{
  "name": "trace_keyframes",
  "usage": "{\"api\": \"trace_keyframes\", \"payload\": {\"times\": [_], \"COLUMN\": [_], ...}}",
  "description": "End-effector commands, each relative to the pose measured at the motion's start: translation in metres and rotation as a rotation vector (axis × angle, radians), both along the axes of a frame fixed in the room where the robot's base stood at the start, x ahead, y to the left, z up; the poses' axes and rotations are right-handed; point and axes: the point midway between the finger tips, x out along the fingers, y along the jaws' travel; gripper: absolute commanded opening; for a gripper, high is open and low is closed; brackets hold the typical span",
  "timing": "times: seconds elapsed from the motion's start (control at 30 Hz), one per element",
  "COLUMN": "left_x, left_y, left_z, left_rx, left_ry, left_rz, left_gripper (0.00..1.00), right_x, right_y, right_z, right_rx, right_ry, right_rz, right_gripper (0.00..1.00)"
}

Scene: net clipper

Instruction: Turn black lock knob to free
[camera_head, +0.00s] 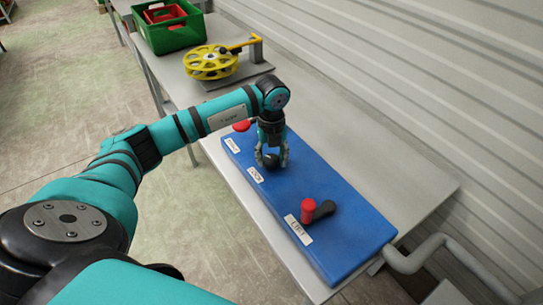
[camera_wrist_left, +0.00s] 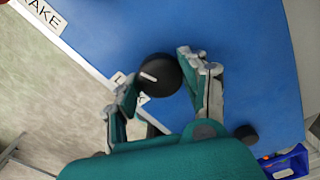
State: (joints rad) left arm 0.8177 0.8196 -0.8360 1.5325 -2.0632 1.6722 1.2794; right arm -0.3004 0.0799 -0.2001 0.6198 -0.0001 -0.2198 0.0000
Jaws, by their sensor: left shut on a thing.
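The black lock knob (camera_wrist_left: 160,76) is round with a short white mark on its top, and it sits on the blue panel (camera_head: 345,225) by the middle label. It also shows between the fingers in the head view (camera_head: 270,162). My left gripper (camera_head: 273,158) points down over the panel with its fingers on both sides of the knob, shut on it. In the left wrist view, the gripper (camera_wrist_left: 159,79) partly covers the label (camera_wrist_left: 118,78) beside the knob. My right gripper is not in view.
A red knob (camera_head: 242,126) sits at the panel's far end. A red-handled black lever (camera_head: 308,210) stands at the near end, by the LIFT label (camera_head: 298,229). A yellow wheel (camera_head: 210,62) and green crate (camera_head: 170,30) stand farther along the grey table (camera_head: 400,180), near a corrugated wall.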

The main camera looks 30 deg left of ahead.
Motion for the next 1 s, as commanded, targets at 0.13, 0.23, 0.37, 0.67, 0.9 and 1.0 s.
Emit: {"api": "trace_keyframes", "payload": {"times": [0.13,0.23,0.37,0.67,0.9,1.0], "left_x": [0.0014,0.0015,0.0016,0.0017,0.0018,0.0014], "left_y": [0.001,0.0011,0.0011,0.0011,0.001,0.0008], "left_z": [0.002,0.0019,0.0018,0.0019,0.002,0.0016], "left_rx": [0.001,0.002,0.002,0.001,0.002,0.001], "left_ry": [-0.006,-0.006,-0.006,-0.006,-0.007,-0.005], "left_rz": [0.071,0.103,0.129,0.142,0.141,0.14], "left_gripper": [0.12,0.12,0.12,0.12,0.52,0.65], "right_x": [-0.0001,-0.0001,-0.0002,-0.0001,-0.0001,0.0], "right_y": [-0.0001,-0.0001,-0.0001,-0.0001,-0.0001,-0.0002], "right_z": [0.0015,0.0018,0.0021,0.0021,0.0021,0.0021], "right_rx": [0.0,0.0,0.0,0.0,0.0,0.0], "right_ry": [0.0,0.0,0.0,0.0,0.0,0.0], "right_rz": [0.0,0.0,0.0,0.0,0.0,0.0], "right_gripper": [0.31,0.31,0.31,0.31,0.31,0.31]}}
